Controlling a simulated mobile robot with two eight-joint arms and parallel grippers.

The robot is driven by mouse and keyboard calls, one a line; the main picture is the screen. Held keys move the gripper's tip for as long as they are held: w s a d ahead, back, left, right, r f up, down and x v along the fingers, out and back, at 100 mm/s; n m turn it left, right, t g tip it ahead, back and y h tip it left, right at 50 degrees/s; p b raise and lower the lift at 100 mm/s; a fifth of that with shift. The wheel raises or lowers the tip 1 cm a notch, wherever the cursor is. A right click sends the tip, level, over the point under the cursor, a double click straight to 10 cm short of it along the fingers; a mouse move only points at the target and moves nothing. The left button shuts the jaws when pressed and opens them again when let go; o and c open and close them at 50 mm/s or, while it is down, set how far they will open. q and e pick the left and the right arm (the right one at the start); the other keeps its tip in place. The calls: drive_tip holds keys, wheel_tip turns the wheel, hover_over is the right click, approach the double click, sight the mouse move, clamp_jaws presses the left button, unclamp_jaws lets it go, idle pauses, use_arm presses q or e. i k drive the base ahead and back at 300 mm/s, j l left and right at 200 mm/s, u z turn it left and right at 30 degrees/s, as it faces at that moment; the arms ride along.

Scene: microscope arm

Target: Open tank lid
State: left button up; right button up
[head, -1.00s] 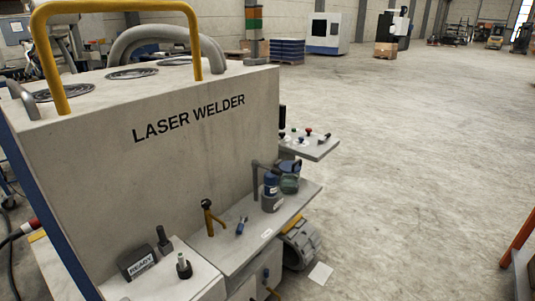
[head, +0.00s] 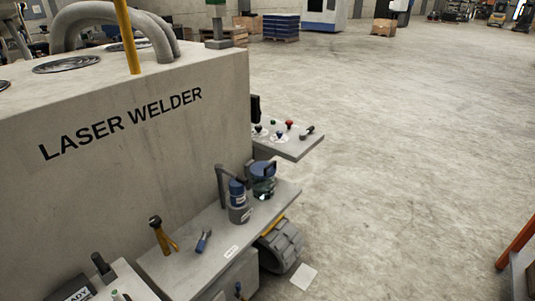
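No part marked as a tank lid can be made out for sure. The laser welder (head: 150,160), a big grey box with black lettering, fills the left of the head view. A grey shelf (head: 210,240) on its side holds a blue and grey canister (head: 239,203) and, beside it, a dark greenish jar with a blue top (head: 263,180). Whether that blue top is a lid is unclear. Round dark discs (head: 67,64) lie on the welder's top. Neither of my grippers shows in the view.
A control panel (head: 288,142) with coloured knobs juts out behind the shelf. Open concrete floor (head: 420,150) lies to the right.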

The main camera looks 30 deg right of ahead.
sight(260, 169)
drive_tip(key=i+l, duration=0.15)
drive_tip(key=l, duration=0.2)
drive_tip(key=i+l, duration=0.15)
drive_tip(key=l, duration=0.2)
drive_tip(key=i+l, duration=0.15)
drive_tip(key=l, duration=0.2)
drive_tip(key=i+l+u, duration=0.1)
drive_tip(key=l, duration=0.25)
drive_tip(key=i+l, duration=0.15)
drive_tip(key=l, duration=0.2)
drive_tip(key=i+l, duration=0.15)
drive_tip(key=l, duration=0.2)
drive_tip(key=i+l, duration=0.15)
drive_tip(key=l, duration=0.2)
drive_tip(key=u, duration=0.05)
